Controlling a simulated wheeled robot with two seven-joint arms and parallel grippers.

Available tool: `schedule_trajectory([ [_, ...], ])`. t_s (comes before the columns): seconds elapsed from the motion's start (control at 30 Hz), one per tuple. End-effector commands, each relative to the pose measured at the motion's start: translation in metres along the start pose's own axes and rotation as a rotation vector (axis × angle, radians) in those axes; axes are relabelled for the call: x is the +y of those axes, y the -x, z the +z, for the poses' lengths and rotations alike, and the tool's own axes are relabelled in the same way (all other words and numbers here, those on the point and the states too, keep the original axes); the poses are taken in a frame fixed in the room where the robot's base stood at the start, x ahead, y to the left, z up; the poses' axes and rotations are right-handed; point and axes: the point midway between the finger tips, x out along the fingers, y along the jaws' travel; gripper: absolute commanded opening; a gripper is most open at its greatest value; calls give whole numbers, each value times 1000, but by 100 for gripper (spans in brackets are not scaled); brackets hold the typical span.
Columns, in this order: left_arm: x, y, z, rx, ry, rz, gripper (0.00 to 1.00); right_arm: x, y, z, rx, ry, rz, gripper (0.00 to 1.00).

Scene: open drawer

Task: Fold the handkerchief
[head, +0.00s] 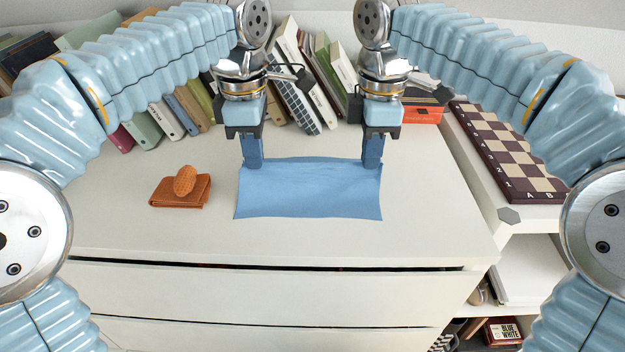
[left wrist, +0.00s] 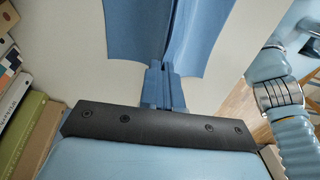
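The blue handkerchief (head: 308,192) lies spread on the white top of the drawer unit, a wide rectangle with its far edge between my two grippers. My left gripper (head: 253,166) points down at its far left corner, and my right gripper (head: 371,165) points down at its far right corner. Both look shut on the cloth. In the left wrist view, the fingers of my left gripper (left wrist: 163,88) are close together, and the handkerchief (left wrist: 205,40) rises in a ridge from between them. The cloth inside the right fingers is hidden.
A brown wallet (head: 180,192) with an orange-brown oval object (head: 185,180) on it lies left of the cloth. Books (head: 170,120) line the back. A chessboard (head: 510,155) is at the right. The top is clear in front of the cloth, above the drawers (head: 270,290).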

Motion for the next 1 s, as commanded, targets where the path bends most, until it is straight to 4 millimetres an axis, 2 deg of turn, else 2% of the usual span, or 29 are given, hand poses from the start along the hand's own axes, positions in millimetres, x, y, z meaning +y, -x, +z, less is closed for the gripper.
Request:
schedule_trajectory([
  [0.13, 0, 0, 0, 0, 0, 0, 0, 0, 0, 0, 0, 0, 0, 0],
  [0.23, 0, 9, 0, 0, 1, 2, 0, 0, 9, 0, 0, 0, 1, 0],
  [0.37, 1, 31, 1, -1, 1, 4, 0, 1, 31, -1, 1, -1, 4, 0],
  [0.6, 1, 80, 2, 0, 1, 2, 0, 1, 80, -2, 2, -1, 3, 0],
  [0.7, 1, 94, 2, 0, 0, 2, 0, 1, 94, -2, 2, -1, 2, 0],
  [1.0, 0, 109, 1, 0, 0, 0, 0, 0, 109, -2, 0, 1, 1, 0],
])
